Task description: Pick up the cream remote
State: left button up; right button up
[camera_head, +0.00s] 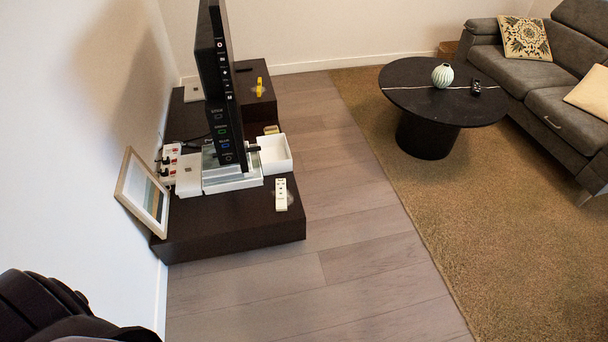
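A cream remote (281,194) lies on the near, low part of the dark brown TV stand (230,236), close to its right edge. It is long and slim with small dark buttons or marks. Neither of my grippers is in view. A black part of my own body shows at the bottom left corner, far from the remote.
A television (222,90) stands edge-on on the stand, with a white open box (275,154) beside it. A picture frame (143,192) leans on the left wall. Wooden floor (350,220) is clear up to the rug (480,220). A round black table (425,90) stands on the rug before a grey sofa (520,75).

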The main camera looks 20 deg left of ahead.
aim_at(280, 180)
jog(key=i+l+u, duration=0.1)
jog(key=i+u, duration=0.15)
jog(key=i, duration=0.25)
jog(key=i+l+u, duration=0.15)
jog(key=i+u, duration=0.15)
jog(key=i, duration=0.25)
